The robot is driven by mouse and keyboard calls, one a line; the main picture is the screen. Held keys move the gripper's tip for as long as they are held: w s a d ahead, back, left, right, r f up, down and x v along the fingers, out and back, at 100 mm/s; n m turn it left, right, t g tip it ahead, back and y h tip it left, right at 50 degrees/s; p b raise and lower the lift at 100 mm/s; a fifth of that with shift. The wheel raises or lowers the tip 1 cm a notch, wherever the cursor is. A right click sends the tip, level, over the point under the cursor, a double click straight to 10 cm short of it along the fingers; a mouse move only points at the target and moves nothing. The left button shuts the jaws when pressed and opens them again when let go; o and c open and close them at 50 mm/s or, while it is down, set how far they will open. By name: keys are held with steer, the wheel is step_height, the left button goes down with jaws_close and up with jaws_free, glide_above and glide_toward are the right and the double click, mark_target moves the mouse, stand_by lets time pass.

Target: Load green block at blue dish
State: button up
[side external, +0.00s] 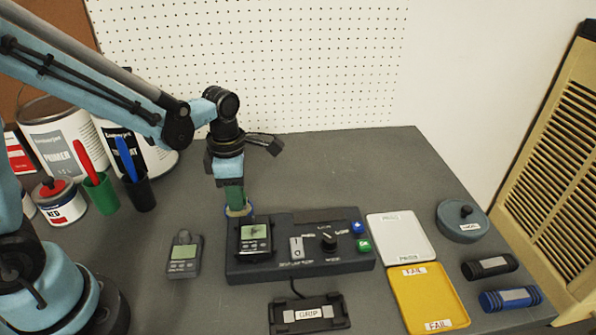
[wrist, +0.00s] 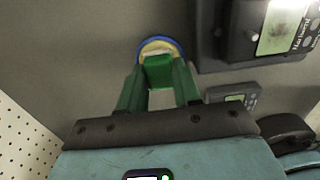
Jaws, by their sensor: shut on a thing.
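My gripper (side external: 236,203) points down behind the left end of the dark control box. In the wrist view, its two green fingers are closed on the green block (wrist: 158,72). The block is right over the blue dish (wrist: 143,46), which has a blue rim and a pale yellowish inside. Only part of the dish shows past the block and fingers. In the side view the dish (side external: 227,211) is a small rim under the fingertips. I cannot tell whether the block touches the dish.
The control box (side external: 300,262) with a docked meter (side external: 254,235) stands just in front of the dish. A loose meter (side external: 184,257) lies to the left. White (side external: 400,240) and yellow (side external: 430,300) trays lie to the right. Cups and cans stand at the left.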

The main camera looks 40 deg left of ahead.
steer(key=shift+f, duration=0.6)
stand_by(1.5)
steer(key=shift+r, duration=3.55)
steer(key=m, duration=0.2)
steer(key=r+m, duration=0.1)
steer(key=m, duration=0.1)
steer(key=r+m, duration=0.1)
steer(key=m, duration=0.1)
steer(key=shift+a+r+m, duration=0.15)
steer(key=shift+a+m, duration=0.05)
steer(key=shift+m, duration=0.2)
step_height(320, 180, up, 7)
steer(key=s+a+m, duration=0.1)
steer(key=m, duration=1.9)
